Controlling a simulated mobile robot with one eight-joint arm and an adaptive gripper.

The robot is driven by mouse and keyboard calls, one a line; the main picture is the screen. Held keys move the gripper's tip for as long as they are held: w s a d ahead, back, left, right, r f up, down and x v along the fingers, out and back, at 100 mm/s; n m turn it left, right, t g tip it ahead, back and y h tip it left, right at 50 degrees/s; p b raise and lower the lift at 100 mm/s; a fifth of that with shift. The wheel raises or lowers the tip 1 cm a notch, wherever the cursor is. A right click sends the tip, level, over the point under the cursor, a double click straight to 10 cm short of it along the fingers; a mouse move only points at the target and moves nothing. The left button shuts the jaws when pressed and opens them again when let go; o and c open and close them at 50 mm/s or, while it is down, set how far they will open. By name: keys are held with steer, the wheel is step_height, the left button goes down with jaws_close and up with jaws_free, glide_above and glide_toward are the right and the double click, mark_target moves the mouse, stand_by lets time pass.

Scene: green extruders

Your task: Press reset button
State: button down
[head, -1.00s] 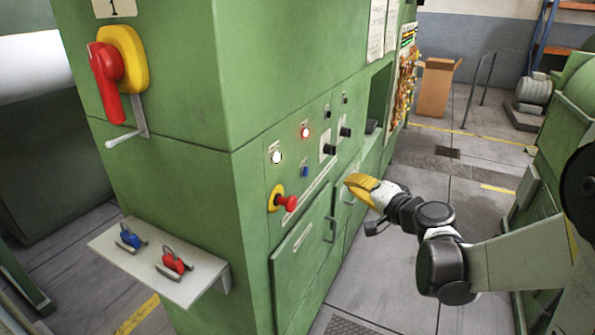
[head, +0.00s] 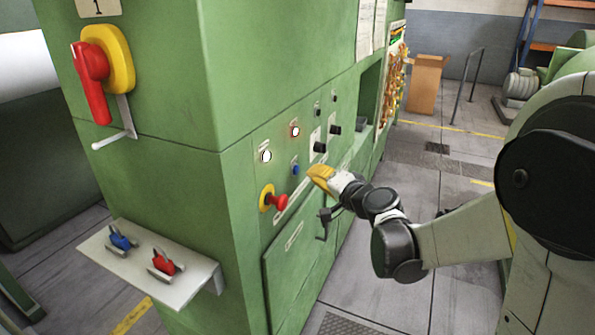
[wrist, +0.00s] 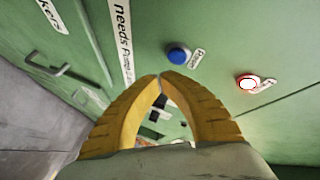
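A blue button (head: 295,169) sits on the green machine's control panel, below a lit red-rimmed lamp (head: 295,131). In the wrist view the blue button (wrist: 178,54) lies just beyond the fingertips, with a small label beside it that I cannot read clearly. The lit lamp (wrist: 248,83) is to its right there. My gripper (head: 314,172) has yellow fingers and is close to the panel, right of the blue button in the head view. In the wrist view its fingertips (wrist: 160,77) meet with nothing between them. They look apart from the button.
A red mushroom button (head: 275,202) on a yellow base sticks out below left. A lit white lamp (head: 265,156) and black knobs (head: 319,147) are nearby. Door handles stick out below. A shelf with blue and red padlocks (head: 160,263) juts out at lower left.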

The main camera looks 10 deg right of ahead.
steer(key=shift+w+a, duration=0.35)
steer(key=shift+a, duration=0.15)
stand_by(1.2)
steer(key=shift+w+a, duration=0.25)
steer(key=shift+a, duration=0.1)
steer(key=shift+w+a, duration=0.2)
steer(key=shift+a, duration=0.1)
stand_by(0.8)
steer(key=shift+s+d, duration=0.45)
steer(key=shift+d, duration=0.2)
steer(key=shift+s+d, duration=0.75)
steer(key=shift+d, duration=0.25)
steer(key=shift+s+d, duration=0.75)
steer(key=shift+d, duration=0.25)
